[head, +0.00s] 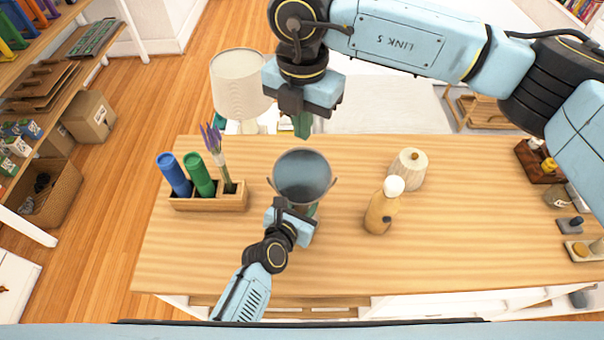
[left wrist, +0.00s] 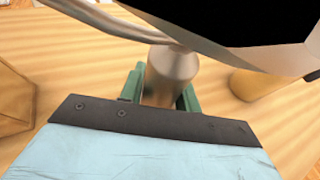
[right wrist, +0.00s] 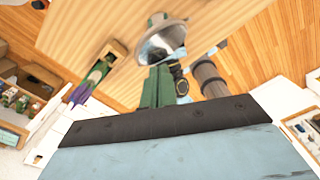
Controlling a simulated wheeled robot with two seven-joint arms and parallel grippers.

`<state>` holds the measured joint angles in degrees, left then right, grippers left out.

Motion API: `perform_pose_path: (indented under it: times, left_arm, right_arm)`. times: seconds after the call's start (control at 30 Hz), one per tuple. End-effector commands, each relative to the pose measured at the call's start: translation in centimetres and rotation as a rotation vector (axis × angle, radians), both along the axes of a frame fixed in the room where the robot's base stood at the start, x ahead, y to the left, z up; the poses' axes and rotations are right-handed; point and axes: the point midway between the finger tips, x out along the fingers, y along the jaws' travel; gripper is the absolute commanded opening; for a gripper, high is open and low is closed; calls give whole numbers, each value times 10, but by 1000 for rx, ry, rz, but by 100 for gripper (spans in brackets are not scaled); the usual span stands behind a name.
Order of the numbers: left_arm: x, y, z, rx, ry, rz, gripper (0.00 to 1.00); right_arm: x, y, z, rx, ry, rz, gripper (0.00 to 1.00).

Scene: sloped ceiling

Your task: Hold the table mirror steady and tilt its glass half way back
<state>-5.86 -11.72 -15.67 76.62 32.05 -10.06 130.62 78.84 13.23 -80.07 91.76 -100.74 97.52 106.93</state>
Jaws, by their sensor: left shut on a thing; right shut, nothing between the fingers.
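The table mirror (head: 302,176) stands on the wooden table, its round grey-blue glass facing up towards the head camera in a fork-like frame. In the left wrist view its metal stem (left wrist: 172,75) sits between the green fingers of my left gripper (left wrist: 165,95), which is shut on it; the dark glass back covers the top of that view. In the head view the left gripper (head: 298,212) is at the near side, below the glass. My right gripper (head: 302,126) is shut and empty, above and beyond the mirror's far edge. The right wrist view shows the mirror (right wrist: 163,42) past its fingers.
A wooden holder (head: 208,200) with blue and green rolls and lavender stands left of the mirror. A lamp (head: 239,84) is behind. The front right tabletop is clear.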

Motion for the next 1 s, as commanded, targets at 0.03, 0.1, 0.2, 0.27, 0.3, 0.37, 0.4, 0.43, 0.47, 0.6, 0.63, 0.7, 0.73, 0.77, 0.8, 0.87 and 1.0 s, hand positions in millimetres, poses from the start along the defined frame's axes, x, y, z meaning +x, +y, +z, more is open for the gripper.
perform_pose_path:
  times: [0.03,0.1,0.2,0.27,0.3,0.37,0.4,0.43,0.47,0.6,0.63,0.7,0.73,0.77,0.8,0.87,1.0]
  left_arm:
    - [-4,1,-7,8,14,-4,0]
    - [-4,2,-7,8,14,-4,0]
    - [-4,2,-7,8,14,-4,0]
    - [-4,2,-7,8,14,-4,0]
    - [-4,2,-7,8,14,-4,0]
    - [-4,2,-7,8,14,-4,0]
    - [-4,2,-7,8,14,-4,0]
    - [-4,2,-7,8,14,-4,0]
    - [-4,2,-7,8,14,-4,0]
    - [-4,2,-7,8,14,-4,0]
    - [-4,2,-7,8,14,-4,0]
    - [-4,2,-7,8,14,-4,0]
    - [-4,2,-7,8,14,-4,0]
    - [-4,2,-7,8,14,-4,0]
    - [-4,2,-7,8,14,-4,0]
    - [-4,2,-7,8,14,-4,0]
    - [-4,2,-7,8,14,-4,0]
  right_arm:
    - [0,0,-4,0,1,1,0]
    - [-1,0,-9,0,2,1,0]
    - [-1,0,-21,-1,3,0,0]
    - [-1,0,-30,-1,3,0,0]
    - [-1,0,-36,-1,4,0,0]
    - [-1,0,-44,-2,3,0,0]
    - [-1,0,-49,-1,3,0,0]
    - [-1,0,-53,-1,3,0,0]
    - [-1,0,-56,-1,3,0,0]
    - [-1,0,-70,0,2,1,0]
    - [-1,0,-72,0,2,1,0]
    - [-1,0,-75,0,1,1,0]
    - [-1,0,-76,0,1,1,0]
    - [-1,0,-77,0,1,1,0]
    - [0,0,-78,0,1,1,0]
    - [0,0,-79,-1,1,1,0]
    - [0,0,-79,-1,1,1,0]
